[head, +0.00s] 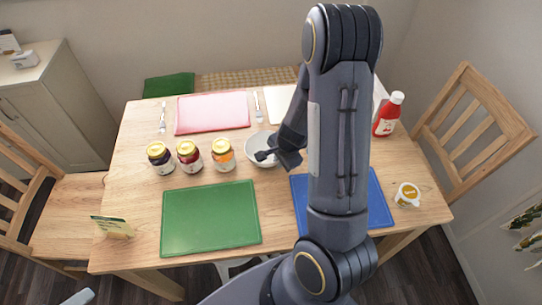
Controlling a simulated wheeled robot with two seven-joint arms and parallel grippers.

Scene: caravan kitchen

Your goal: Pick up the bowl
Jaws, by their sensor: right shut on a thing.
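The white bowl (257,145) stands on the wooden table, behind the gap between the green and blue mats. My right arm reaches over the table from the front, and its gripper (266,156) is at the bowl's right front rim, shut on it. The arm and gripper hide the right part of the bowl. I cannot tell whether the bowl is clear of the table top. My left gripper is not in view.
Three jars (190,156) stand close to the left of the bowl. A green mat (210,217), a blue mat (380,206) and a pink mat (212,112) lie on the table (136,181). A red bottle (388,115) and a yellow-labelled cup (407,195) stand at the right. Wooden chairs flank the table.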

